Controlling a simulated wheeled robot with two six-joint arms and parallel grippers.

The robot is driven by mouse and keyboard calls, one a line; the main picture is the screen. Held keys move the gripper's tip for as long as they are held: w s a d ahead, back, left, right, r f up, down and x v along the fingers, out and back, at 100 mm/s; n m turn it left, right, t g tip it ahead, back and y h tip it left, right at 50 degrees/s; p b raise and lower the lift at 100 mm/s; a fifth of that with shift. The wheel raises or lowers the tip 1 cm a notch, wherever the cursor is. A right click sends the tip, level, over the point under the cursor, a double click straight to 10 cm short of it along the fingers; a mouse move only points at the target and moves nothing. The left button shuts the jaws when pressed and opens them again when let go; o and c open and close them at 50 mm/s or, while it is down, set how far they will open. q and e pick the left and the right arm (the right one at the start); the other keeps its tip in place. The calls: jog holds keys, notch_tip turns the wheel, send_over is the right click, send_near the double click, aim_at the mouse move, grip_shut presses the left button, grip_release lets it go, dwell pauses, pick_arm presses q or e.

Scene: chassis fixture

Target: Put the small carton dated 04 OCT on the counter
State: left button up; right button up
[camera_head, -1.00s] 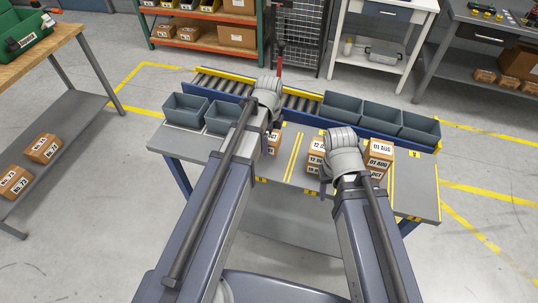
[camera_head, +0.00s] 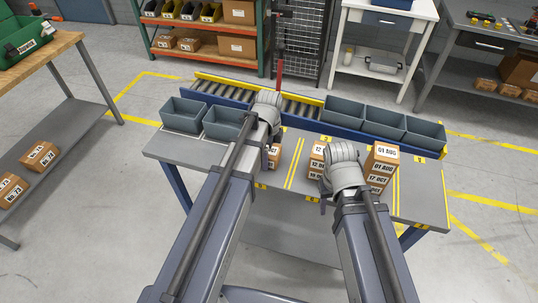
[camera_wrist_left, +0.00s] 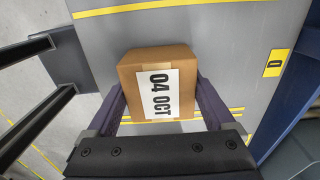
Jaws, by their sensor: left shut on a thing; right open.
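The small carton marked 04 OCT (camera_wrist_left: 157,85) sits between the fingers of my left gripper (camera_wrist_left: 160,112) in the left wrist view, its label facing the camera. In the head view that carton (camera_head: 274,156) is mostly hidden behind my left gripper (camera_head: 268,150), over the grey counter (camera_head: 215,151). I cannot tell whether it touches the surface. My right gripper (camera_head: 327,188) is open near the counter's front edge, between two carton stacks, and its fingers are partly hidden.
Another stack (camera_head: 317,158) stands left of my right wrist, partly covered. Grey bins (camera_head: 183,113) and a roller track (camera_head: 311,109) line the back. Counter space left of my left gripper is clear.

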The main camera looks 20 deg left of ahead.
pick_arm(q)
jog(key=o, duration=1.4)
jog(key=shift+f, duration=0.1)
jog(key=shift+o, duration=0.2)
notch_tip(320, 180, up, 12)
jog(key=p, duration=1.2)
jog(key=shift+r, duration=0.2)
jog(key=s+d+n+y, duration=0.1)
jog(key=s+d+n, duration=0.9)
jog(key=s+n, duration=0.4)
jog(key=shift+s+d+n, duration=0.15)
jog(key=shift+d+n, duration=0.1)
jog(key=shift+n, duration=0.05)
